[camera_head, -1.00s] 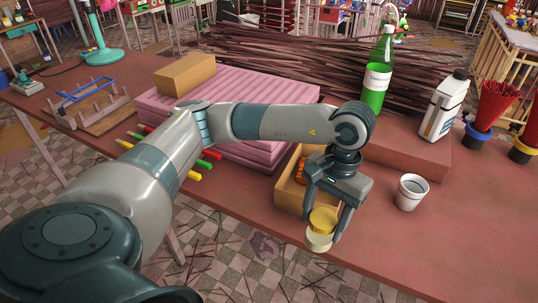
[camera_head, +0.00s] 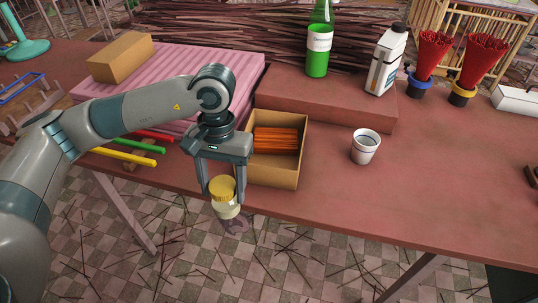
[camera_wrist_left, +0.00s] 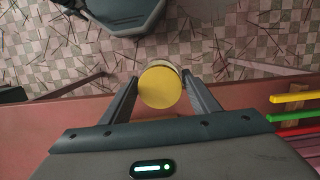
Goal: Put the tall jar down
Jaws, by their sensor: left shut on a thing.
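The tall jar has a yellow lid and a pale body (camera_head: 227,209). My left gripper (camera_head: 222,190) is shut on it, with one finger on each side. The jar hangs upright or nearly so at the table's front edge, in front of the cardboard box, with the floor behind it in the head view. In the left wrist view the round yellow lid (camera_wrist_left: 160,87) sits between the two fingertips (camera_wrist_left: 160,84). Whether the jar's base touches anything is hidden. My right gripper is not in view.
An open cardboard box (camera_head: 273,176) with orange sticks stands right beside the gripper. A white cup (camera_head: 365,147) stands farther right. A green bottle (camera_head: 319,45) and a white carton (camera_head: 386,62) are at the back. The table (camera_head: 430,185) is clear at the right front.

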